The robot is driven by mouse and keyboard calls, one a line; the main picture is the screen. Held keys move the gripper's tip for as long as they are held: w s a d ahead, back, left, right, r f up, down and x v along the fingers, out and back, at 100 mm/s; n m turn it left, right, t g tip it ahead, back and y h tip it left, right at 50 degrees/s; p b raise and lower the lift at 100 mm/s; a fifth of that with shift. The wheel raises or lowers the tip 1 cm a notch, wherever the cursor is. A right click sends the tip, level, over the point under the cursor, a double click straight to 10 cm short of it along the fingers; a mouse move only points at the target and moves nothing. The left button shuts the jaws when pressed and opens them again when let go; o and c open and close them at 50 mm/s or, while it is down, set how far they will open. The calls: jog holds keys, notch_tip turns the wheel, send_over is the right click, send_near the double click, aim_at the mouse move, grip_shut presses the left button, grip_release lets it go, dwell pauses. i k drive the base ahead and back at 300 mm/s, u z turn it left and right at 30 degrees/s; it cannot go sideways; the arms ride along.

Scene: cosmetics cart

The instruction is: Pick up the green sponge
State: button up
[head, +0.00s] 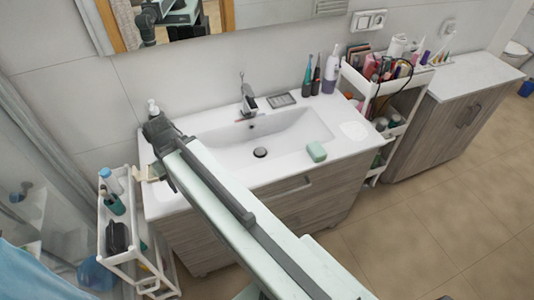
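The green sponge (316,152) is a small pale green block on the white sink counter, at the front right of the basin near the counter's front edge. My arm runs from the bottom right up to the left across the picture. The dark end of my arm, with my gripper (160,135), is over the left side of the sink counter, well to the left of the sponge and apart from it. The fingers are too small and partly hidden, so I cannot tell whether they are open or shut.
The sink (260,138) has a faucet (248,95) at the back. Bottles (331,73) and a dark dish (281,100) stand behind the basin. A full white cart (385,95) is on the right and another cart (118,215) on the left. Counter around the sponge is clear.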

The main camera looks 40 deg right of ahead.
aim_at(316, 151)
jog(key=u, duration=1.35)
jog(key=k, duration=0.95)
jog(key=z, duration=0.35)
jog(key=i, duration=0.5)
